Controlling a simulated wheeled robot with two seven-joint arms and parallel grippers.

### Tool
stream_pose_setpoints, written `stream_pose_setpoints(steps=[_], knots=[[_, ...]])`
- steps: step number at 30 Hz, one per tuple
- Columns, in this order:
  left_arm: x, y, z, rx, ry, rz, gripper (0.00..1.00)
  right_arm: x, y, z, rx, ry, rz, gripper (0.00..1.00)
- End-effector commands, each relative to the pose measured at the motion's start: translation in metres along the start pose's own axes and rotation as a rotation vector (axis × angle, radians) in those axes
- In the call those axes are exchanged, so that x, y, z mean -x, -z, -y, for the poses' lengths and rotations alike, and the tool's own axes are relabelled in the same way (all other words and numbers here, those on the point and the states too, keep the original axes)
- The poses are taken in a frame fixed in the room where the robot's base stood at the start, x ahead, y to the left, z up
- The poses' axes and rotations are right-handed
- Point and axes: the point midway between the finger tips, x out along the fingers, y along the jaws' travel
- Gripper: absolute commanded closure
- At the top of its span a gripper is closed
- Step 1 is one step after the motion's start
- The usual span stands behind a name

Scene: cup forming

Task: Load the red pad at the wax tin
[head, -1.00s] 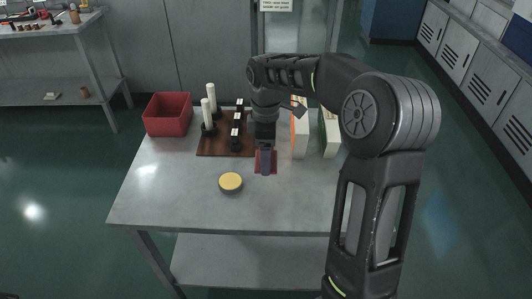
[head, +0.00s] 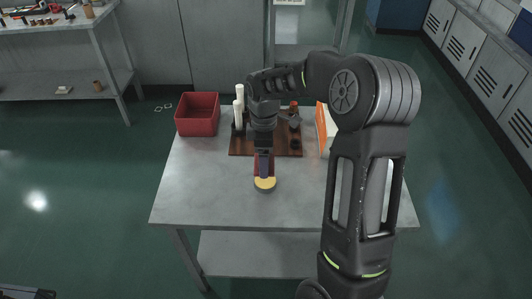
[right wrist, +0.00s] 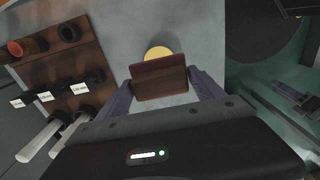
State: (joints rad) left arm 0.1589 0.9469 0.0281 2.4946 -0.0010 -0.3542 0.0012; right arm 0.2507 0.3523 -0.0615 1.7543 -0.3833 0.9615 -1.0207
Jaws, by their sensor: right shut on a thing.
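My right gripper (head: 264,172) is shut on the red pad (right wrist: 160,78), a dark red block with a brown wooden-looking face, gripped between its two fingers. The pad's red edge (head: 256,167) also shows beside the fingers in the head view. The wax tin (head: 265,185) is a low round dark tin with a yellow top, on the table just below the gripper. In the right wrist view the yellow wax (right wrist: 158,53) is partly hidden behind the pad. I cannot tell if they touch. Part of my left gripper (right wrist: 300,102) appears at the right wrist view's edge.
A red bin (head: 198,117) stands at the table's back left. A brown rack (head: 242,146) holds white-handled tools and small dark holders. An orange-and-white upright thing (head: 325,130) stands to the right, partly behind my arm. The table's front and left are clear.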

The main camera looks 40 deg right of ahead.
Motion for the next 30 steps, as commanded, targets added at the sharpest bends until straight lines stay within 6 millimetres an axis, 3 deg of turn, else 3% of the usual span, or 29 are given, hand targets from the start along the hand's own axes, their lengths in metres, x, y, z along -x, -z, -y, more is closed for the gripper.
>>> stream_pose_setpoints(steps=[14,30], knots=[[-0.005,-0.001,0.002,-0.001,-0.001,0.001,0.64,-0.006,0.0,0.0,-0.002,0.001,0.0,0.56],[-0.039,0.0,0.015,-0.001,-0.001,-0.002,0.64,-0.055,0.0,0.0,-0.002,0.001,0.0,0.56]])
